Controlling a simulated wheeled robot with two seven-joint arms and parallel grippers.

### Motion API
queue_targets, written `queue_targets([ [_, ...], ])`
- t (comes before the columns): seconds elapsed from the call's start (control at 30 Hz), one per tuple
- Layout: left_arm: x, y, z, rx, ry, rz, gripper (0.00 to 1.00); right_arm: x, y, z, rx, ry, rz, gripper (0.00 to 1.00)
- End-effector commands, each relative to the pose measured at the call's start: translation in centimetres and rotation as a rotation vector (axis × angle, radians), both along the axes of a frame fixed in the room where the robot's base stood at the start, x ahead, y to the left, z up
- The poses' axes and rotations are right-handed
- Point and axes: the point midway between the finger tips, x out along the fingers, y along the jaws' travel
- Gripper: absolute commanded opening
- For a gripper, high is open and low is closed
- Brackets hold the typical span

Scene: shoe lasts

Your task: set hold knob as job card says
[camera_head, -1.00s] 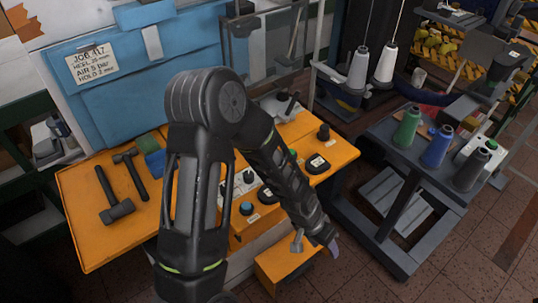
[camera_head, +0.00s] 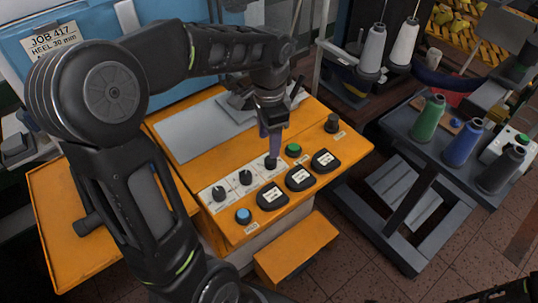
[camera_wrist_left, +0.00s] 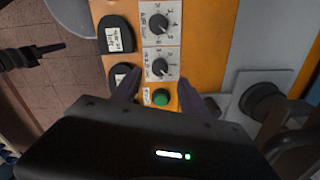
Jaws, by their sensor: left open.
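My left gripper (camera_head: 270,150) is open and points down at the orange panel, right at the row's far-right black knob (camera_head: 271,161). In the left wrist view this knob (camera_wrist_left: 159,68) lies between the open fingers; contact cannot be told. Its pointer and scale are too small to read surely. Two more black knobs, the middle one (camera_head: 245,177) and the left one (camera_head: 219,194), sit on the same white strip. The job card (camera_head: 53,40) at the top left reads JOB 417 and HEEL 30 mm; my arm hides its lower lines.
A green button (camera_head: 293,150) sits close to the knob, also in the wrist view (camera_wrist_left: 161,97). A thread cart (camera_head: 405,230) stands right. A dark arm part shows at the lower right.

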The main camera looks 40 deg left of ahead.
Motion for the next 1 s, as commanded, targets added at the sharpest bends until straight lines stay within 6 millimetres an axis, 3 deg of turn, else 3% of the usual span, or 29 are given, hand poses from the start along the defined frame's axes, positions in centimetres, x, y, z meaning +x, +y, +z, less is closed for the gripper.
queue_targets([
  [0.27, 0.0, 0.0, -0.9, -0.001, 0.003, 0.001, 0.52, 0.0, 0.0, 0.1, 0.0, -0.001, 0.0, 0.36],
  [0.7, 0.0, 0.0, -7.0, -0.001, 0.003, 0.001, 0.52, 0.0, 0.0, 0.4, -0.001, 0.0, 0.0, 0.36],
  [1.0, 0.0, 0.0, -7.9, -0.001, 0.0, 0.001, 0.52, 0.0, 0.0, 0.4, -0.001, 0.0, 0.0, 0.36],
])
